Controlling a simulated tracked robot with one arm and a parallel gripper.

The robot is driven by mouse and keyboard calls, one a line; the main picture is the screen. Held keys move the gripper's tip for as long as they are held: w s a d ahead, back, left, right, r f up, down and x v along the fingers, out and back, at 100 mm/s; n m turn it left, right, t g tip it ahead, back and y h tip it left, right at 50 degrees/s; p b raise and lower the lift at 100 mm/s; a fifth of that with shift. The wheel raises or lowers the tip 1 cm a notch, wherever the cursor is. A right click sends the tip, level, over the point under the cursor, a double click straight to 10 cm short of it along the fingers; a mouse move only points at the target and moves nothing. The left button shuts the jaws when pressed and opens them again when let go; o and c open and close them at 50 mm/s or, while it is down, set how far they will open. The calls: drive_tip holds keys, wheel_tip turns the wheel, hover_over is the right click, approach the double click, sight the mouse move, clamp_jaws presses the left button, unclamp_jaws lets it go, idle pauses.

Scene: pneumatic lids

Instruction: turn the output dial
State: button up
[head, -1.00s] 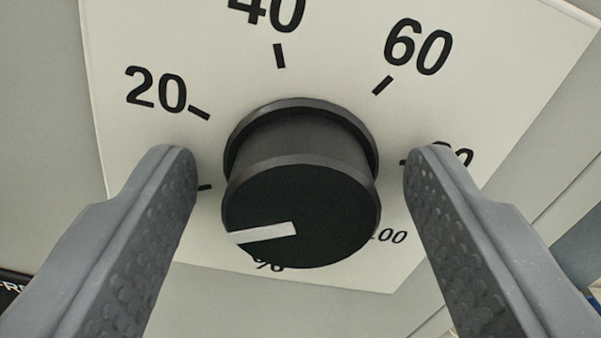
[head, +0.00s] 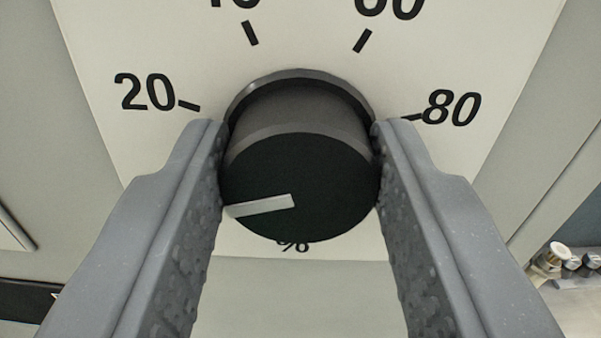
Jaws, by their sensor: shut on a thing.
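The output dial (head: 305,180) is a dark round knob in the middle of the head view. A pale pointer bar (head: 259,206) on its face points left and slightly down, below the 20 mark. The knob stands out from a white scale plate (head: 120,45) with black numbers; 20 and 80 read clearly, and the numbers at the top are cut off. A % sign shows partly under the knob. My gripper (head: 300,150) is shut on the dial, one grey finger against each side. The fingers hide the lower ends of the scale.
The plate sits on a grey panel (head: 80,190). Metal cylindrical fittings (head: 553,256) lie on a light surface at the lower right. A dark strip (head: 30,300) runs along the lower left.

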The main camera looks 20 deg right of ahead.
drive_tip(key=m+p, duration=0.1)
drive_tip(key=m, duration=0.3)
drive_tip(key=shift+f+m, duration=0.1)
drive_tip(key=shift+m, duration=0.2)
drive_tip(key=m+p, duration=0.2)
drive_tip(key=m, duration=0.2)
drive_tip(key=shift+m, duration=0.3)
drive_tip(key=m+p, duration=0.3)
drive_tip(key=m, duration=0.2)
drive_tip(key=shift+d, duration=0.1)
drive_tip(key=shift+m+p, duration=0.7)
drive_tip(key=shift+m, duration=0.4)
drive_tip(key=shift+f+m+p, duration=0.15)
drive_tip(key=shift+m+p, duration=0.15)
drive_tip(key=shift+m, duration=0.2)
drive_tip(key=shift+f, duration=0.1)
drive_tip(key=o, duration=1)
drive_tip(key=shift+d, duration=0.15)
